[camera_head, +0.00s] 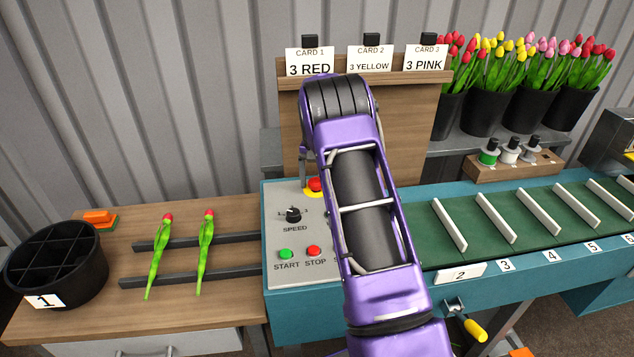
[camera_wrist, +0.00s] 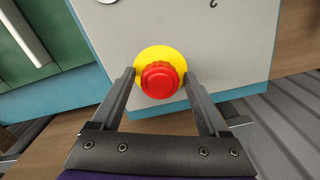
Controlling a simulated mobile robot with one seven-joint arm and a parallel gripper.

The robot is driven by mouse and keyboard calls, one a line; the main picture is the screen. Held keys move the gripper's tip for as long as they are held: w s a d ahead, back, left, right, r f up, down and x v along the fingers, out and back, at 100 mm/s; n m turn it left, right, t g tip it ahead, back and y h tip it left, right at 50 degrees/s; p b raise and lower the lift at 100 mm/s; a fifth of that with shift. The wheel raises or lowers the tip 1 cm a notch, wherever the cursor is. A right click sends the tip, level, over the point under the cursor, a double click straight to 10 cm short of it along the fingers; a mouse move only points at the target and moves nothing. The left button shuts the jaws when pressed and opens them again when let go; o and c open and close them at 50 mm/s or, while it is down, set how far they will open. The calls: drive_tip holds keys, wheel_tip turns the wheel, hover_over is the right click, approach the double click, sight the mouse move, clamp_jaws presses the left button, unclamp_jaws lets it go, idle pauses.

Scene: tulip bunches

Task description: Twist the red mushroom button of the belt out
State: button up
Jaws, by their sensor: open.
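The red mushroom button (camera_wrist: 160,80) sits on a round yellow plate (camera_wrist: 146,58) on the grey control panel (camera_wrist: 215,55). In the wrist view my gripper (camera_wrist: 160,75) is open, with one finger on each side of the button. The fingertips reach the level of the button and a small gap shows beside its cap; I cannot tell whether they touch the yellow plate.
The panel also carries the SPEED knob (camera_head: 293,214), the green START button (camera_head: 285,254) and the red STOP button (camera_head: 313,251). The green belt (camera_head: 480,228) with white slats lies right. Two red tulips (camera_head: 204,250) lie on dark rails left, near a black divided bucket (camera_head: 90,270).

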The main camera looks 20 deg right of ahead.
drive_tip(key=shift+r+p, duration=0.35)
drive_tip(key=shift+r, duration=3.65)
drive_tip(key=shift+r, duration=0.1)
